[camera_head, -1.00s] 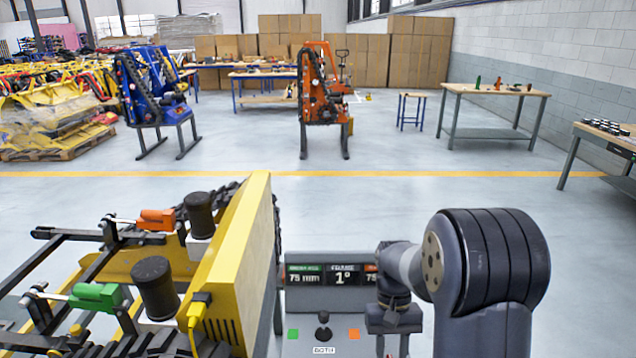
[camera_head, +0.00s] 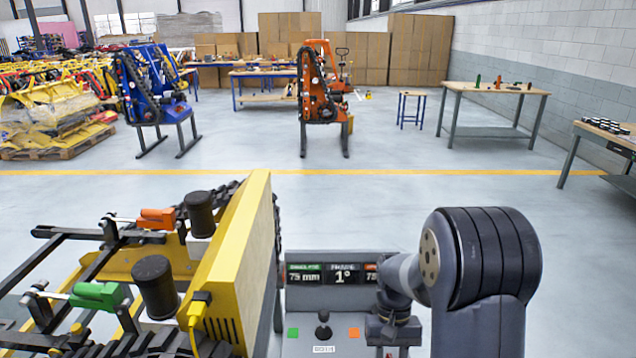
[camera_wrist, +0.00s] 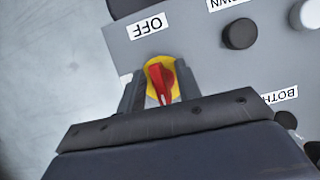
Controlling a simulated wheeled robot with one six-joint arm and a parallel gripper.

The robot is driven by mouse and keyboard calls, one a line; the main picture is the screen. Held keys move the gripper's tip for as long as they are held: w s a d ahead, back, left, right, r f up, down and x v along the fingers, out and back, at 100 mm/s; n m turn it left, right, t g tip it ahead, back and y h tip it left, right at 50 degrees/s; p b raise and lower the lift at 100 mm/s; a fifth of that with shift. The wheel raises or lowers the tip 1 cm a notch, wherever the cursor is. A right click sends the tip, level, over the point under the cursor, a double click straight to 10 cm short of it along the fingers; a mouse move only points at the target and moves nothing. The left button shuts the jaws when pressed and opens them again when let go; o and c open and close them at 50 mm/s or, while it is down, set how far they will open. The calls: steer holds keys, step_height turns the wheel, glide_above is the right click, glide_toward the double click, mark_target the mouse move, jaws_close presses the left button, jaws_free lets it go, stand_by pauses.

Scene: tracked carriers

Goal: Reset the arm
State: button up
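A red rotary switch knob (camera_wrist: 161,84) on a yellow round base sits on the grey control panel (camera_wrist: 195,45) in the wrist view, beside a label reading OFF. My gripper (camera_wrist: 158,88) is open, with one finger on each side of the knob and yellow base showing between. I cannot tell whether a finger touches it.
A yellow tracked carrier (camera_head: 240,265) with green and orange levers stands close at the left. The console display shows 75 mm and 1°. A black button (camera_wrist: 239,34) is near my gripper. Open floor lies beyond, with blue (camera_head: 150,90) and orange (camera_head: 320,95) carriers farther back.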

steer(key=m+y, duration=0.1)
steer(key=m, duration=0.4)
steer(key=shift+w+r+t+y, duration=0.1)
steer(key=shift+w+t+y, duration=0.05)
steer(key=shift+t+y, duration=0.2)
steer(key=m+y, duration=0.1)
steer(key=m, duration=0.2)
steer(key=shift+m+t, duration=0.3)
steer(key=shift+t, duration=0.05)
steer(key=shift+r, duration=0.1)
